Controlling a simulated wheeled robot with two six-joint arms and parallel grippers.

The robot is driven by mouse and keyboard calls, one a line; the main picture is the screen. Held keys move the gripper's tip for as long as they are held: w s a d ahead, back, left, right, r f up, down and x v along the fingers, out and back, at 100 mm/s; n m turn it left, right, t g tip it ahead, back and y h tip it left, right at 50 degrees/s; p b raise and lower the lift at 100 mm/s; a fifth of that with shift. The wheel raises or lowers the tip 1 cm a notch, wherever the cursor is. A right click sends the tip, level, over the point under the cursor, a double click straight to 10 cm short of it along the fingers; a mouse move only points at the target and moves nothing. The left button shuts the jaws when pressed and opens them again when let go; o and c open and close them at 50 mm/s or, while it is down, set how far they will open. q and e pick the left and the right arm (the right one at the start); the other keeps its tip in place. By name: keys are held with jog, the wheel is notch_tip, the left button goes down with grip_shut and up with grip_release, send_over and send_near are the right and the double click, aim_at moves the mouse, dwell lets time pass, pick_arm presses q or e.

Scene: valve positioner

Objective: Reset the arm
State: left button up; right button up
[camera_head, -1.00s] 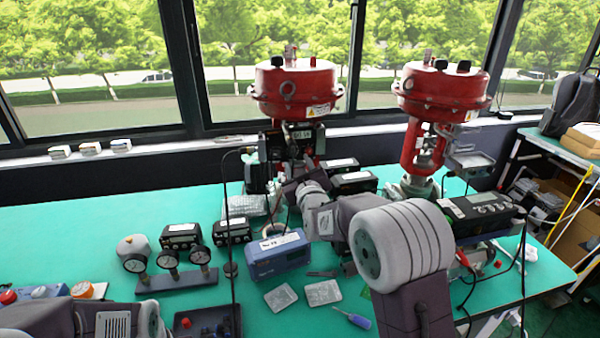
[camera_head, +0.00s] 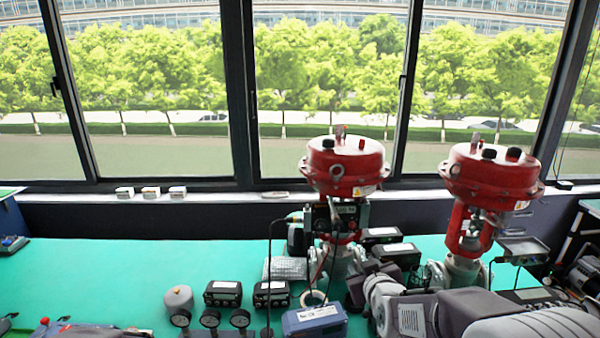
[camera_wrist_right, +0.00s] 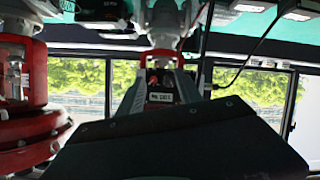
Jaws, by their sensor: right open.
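Two valves with red round actuators stand at the back of the green table, a left one (camera_head: 345,165) and a right one (camera_head: 491,178). A dark positioner with a small label (camera_head: 346,212) is mounted below the left actuator. My right gripper (camera_head: 366,272) is in front of the left valve's lower part, its fingers partly hidden by the wrist. In the right wrist view, which is upside down, the open fingers (camera_wrist_right: 166,88) frame the labelled positioner (camera_wrist_right: 161,98); I cannot tell whether they touch anything.
A blue-grey instrument box (camera_head: 314,321) stands left of my right arm. Gauges (camera_head: 210,319) and small dark meters (camera_head: 223,293) stand further left. A black cable hangs by the left valve. The table's left part (camera_head: 90,285) is mostly clear.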

jog(key=s+f+m+g, duration=0.1)
jog(key=s+f+g, duration=0.5)
jog(key=s, duration=0.6)
jog(key=s+f+m+g, duration=0.2)
jog(key=s+f+g, duration=0.4)
jog(key=s, duration=0.7)
notch_tip(320, 180, down, 3)
jog(key=shift+r+m+p, duration=0.15)
jog(key=shift+m+p, duration=0.15)
jog(key=shift+p, duration=0.1)
dwell(1.8)
